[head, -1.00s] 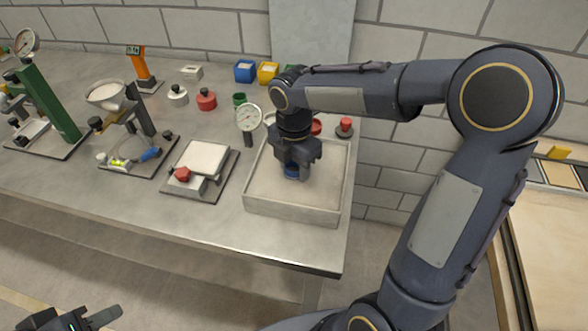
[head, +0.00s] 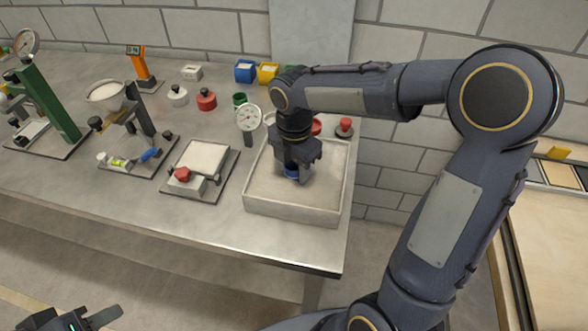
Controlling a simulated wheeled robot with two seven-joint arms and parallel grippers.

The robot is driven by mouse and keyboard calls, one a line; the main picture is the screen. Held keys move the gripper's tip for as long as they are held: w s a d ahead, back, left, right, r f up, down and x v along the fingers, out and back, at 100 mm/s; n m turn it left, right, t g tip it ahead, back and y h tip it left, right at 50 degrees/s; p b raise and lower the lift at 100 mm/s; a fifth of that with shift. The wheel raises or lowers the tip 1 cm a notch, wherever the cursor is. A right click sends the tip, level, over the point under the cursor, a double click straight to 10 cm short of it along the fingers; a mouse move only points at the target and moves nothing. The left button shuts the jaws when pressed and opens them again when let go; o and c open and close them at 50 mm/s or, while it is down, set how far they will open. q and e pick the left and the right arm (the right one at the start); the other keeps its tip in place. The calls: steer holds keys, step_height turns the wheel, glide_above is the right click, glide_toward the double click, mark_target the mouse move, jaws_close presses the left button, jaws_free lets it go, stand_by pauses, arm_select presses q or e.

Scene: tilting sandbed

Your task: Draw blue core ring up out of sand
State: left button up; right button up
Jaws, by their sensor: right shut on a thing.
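The blue core ring (head: 290,169) is at the sand in the box, between the fingers of my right gripper (head: 298,173). Only a small blue part of it shows, and the gripper hides the rest. I cannot tell how deep it sits or whether it is clear of the sand. My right gripper points down and is shut on the ring. The sand (head: 275,195) fills a pale, low-walled sandbed box (head: 290,212). My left gripper (head: 78,318) is at the bottom left edge, partly cut off, away from the table, with its fingers apart.
A dial gauge (head: 248,118) stands just behind the box's left corner. A scale-like plate with a red knob (head: 182,174) lies left of the box. Red knobbed pieces (head: 345,124) sit behind it. The table's front edge (head: 270,257) is clear.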

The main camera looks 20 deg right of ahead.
steer(key=shift+r, duration=0.2)
steer(key=shift+r+p, duration=3.25)
steer(key=shift+r, duration=0.15)
